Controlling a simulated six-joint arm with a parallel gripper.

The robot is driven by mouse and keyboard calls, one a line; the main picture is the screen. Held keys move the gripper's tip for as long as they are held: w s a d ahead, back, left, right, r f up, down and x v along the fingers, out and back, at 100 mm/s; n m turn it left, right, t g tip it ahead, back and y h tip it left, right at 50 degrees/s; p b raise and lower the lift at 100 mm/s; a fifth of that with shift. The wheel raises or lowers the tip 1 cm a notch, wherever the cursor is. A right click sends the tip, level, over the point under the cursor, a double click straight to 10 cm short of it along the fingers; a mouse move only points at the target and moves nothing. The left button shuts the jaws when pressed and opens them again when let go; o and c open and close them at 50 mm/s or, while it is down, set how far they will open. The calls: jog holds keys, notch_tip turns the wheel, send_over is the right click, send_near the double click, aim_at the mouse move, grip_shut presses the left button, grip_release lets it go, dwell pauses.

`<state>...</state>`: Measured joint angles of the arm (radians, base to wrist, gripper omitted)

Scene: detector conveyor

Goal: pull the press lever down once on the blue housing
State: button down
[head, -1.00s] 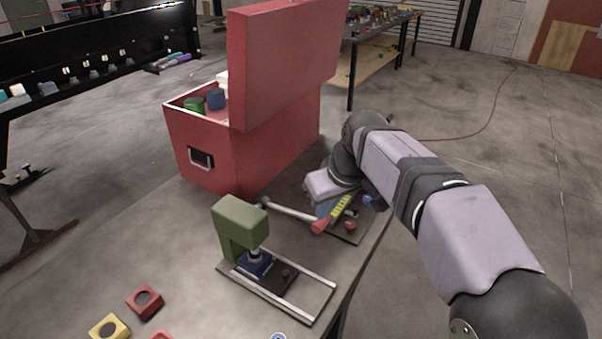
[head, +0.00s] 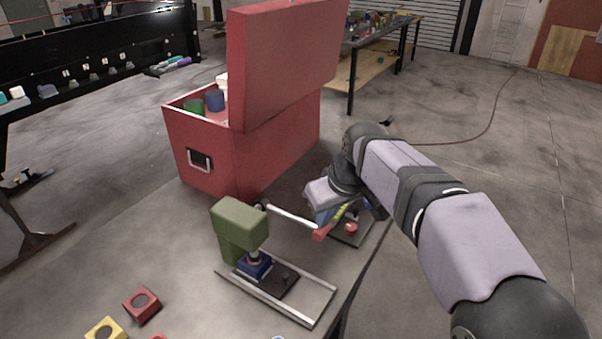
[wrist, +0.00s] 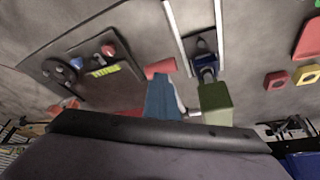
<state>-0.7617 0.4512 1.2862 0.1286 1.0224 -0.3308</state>
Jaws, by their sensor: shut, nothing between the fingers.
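The press has a green head (head: 238,217) and a blue housing (head: 254,266) below it on a dark base between metal rails. Its lever (head: 291,216) is a pale rod slanting down to the right, ending in a red grip (head: 321,232). In the wrist view the red grip (wrist: 160,69) lies at the fingertips, with the green head (wrist: 215,104) and blue housing (wrist: 205,62) to the right. My gripper (wrist: 162,80) is shut and empty, its blue fingers over the red grip. It also shows beside the grip in the head view (head: 324,217). Whether they touch is unclear.
A dark plate (head: 345,240) with a red knob (head: 351,227) lies right of the lever. An open red box (head: 245,150) stands behind. Red (head: 141,305) and yellow (head: 105,331) blocks with holes lie at the front left.

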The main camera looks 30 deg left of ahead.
aim_at(324, 229)
jog(key=shift+f, duration=0.5)
jog(key=shift+a+f+b, duration=0.15)
jog(key=shift+f+b, duration=0.4)
jog(key=shift+f, duration=0.1)
jog(key=shift+s+f+b, duration=0.1)
jog(key=shift+f+b, duration=0.3)
jog(key=shift+f, duration=0.5)
dwell(1.6)
